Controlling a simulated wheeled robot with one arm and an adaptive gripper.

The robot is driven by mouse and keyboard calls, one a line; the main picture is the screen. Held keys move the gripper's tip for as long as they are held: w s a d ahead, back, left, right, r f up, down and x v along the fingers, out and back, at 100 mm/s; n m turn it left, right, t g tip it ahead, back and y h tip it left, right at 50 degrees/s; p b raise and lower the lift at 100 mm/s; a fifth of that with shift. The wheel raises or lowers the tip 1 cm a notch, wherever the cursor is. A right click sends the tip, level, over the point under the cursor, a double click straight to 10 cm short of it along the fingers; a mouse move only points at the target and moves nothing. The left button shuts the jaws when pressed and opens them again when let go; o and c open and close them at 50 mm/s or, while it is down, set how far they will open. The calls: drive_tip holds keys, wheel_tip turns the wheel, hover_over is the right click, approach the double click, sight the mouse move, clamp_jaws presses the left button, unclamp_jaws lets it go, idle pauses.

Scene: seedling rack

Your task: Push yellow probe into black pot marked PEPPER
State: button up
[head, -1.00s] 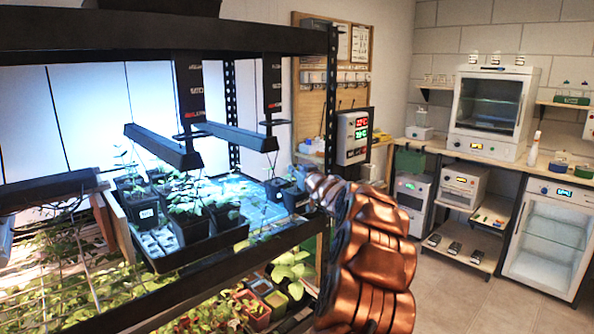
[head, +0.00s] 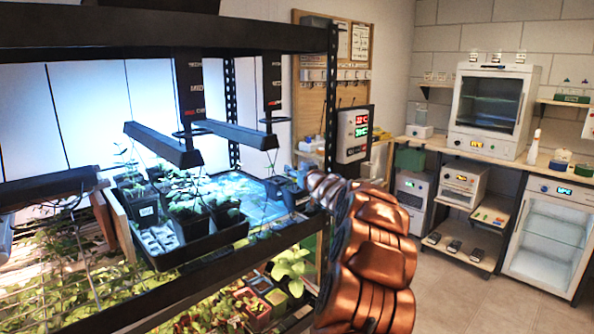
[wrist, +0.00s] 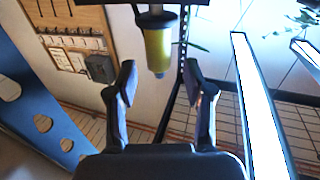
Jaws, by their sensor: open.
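A yellow probe (wrist: 158,48) with a narrower dark tip hangs in the wrist view, its top cut by a dark bar at the picture's upper edge. My gripper (wrist: 159,72) is open, one finger on each side just below the probe. No contact shows between fingers and probe. In the head view several black pots with seedlings stand on the lit shelf. One black pot (head: 146,212) at the left bears a white label too small to read. I cannot tell which pot is marked PEPPER. My gripper is not clearly visible in the head view.
A black tray (head: 205,248) holds seedlings on the shelf. Lamp bars (head: 163,146) hang low above the plants. A perforated rack post (head: 331,95) stands near my arm. A control box (head: 352,134) is behind it. The floor at the right is clear.

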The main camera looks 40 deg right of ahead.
drive_tip(key=v, duration=1.2)
drive_tip(key=shift+w+a, duration=0.1)
idle(0.7)
drive_tip(key=w+a+g+y+p, duration=0.1)
drive_tip(key=w+a+g+p, duration=0.15)
drive_tip(key=a, duration=0.75)
drive_tip(key=s+a+f+n+g+y+p, duration=0.1)
drive_tip(key=s+a+f+g, duration=0.2)
drive_tip(key=a, duration=0.5)
drive_tip(key=s+a+f+g+y+p, duration=0.1)
drive_tip(key=s+a+f+g, duration=0.15)
drive_tip(key=a, duration=0.45)
drive_tip(key=s+a+f+n+g+y+p, duration=0.1)
drive_tip(key=s+a+g, duration=0.2)
drive_tip(key=s+a, duration=0.4)
drive_tip(key=s+a+f+n+g+y+p, duration=0.1)
drive_tip(key=s+a+g, duration=0.3)
drive_tip(key=s, duration=1.2)
drive_tip(key=s+a+f+g+p, duration=0.2)
drive_tip(key=s+a+g, duration=0.1)
drive_tip(key=s+a, duration=0.8)
drive_tip(key=shift+s+a+n+g+y, duration=0.15)
drive_tip(key=shift+a+n+g+y, duration=0.25)
drive_tip(key=shift+f, duration=0.1)
